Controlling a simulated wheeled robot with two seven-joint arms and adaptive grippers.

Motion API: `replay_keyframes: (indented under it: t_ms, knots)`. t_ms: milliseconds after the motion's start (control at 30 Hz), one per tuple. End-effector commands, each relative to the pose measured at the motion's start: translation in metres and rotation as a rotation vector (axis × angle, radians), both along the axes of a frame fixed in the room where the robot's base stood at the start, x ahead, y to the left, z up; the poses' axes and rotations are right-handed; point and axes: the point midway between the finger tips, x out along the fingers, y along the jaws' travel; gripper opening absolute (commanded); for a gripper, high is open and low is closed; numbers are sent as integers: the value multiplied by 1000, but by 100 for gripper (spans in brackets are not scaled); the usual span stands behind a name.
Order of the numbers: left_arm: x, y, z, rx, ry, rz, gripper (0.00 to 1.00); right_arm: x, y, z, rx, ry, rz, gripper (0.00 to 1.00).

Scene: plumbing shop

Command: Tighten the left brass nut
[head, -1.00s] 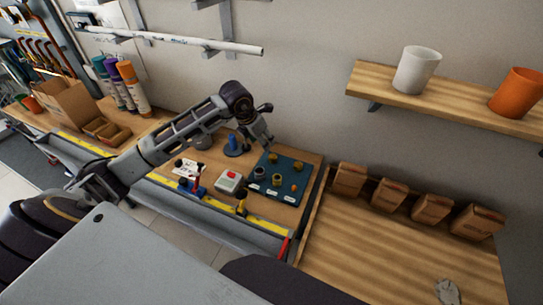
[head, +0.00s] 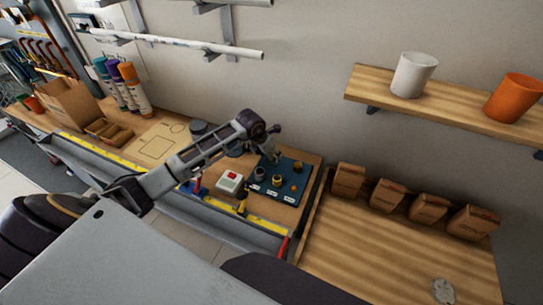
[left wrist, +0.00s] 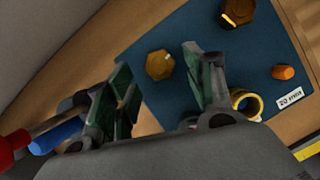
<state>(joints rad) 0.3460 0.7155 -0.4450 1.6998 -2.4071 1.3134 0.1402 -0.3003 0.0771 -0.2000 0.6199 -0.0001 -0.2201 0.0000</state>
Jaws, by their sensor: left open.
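The left brass nut (left wrist: 160,65) is a hexagonal piece on the dark blue mat (left wrist: 150,28). A second brass nut (left wrist: 238,12) sits farther to the right, and also shows in the head view (head: 297,168). My left gripper (left wrist: 158,90) is open, with nothing between its fingers. In the head view the gripper (head: 273,152) is small and partly dark. My right gripper is out of view.
A brass ring (left wrist: 246,103) and an orange piece (left wrist: 283,72) are on the mat near a "20 press" label (left wrist: 290,97). A white box with a red button (head: 230,181) and a yellow-black tool (head: 241,198) stand left of the mat. Bare wood lies right.

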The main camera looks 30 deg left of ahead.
Motion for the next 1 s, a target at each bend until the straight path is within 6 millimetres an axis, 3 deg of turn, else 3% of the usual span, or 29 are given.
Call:
replay_keyframes:
  t_ms: [300,700,1000]
  knots:
    - [8,-3,-21,-1,1,0,53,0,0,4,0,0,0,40]
    - [10,-3,-24,0,0,0,53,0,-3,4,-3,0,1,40]
    - [10,-3,-24,0,0,-1,15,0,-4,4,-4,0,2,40]
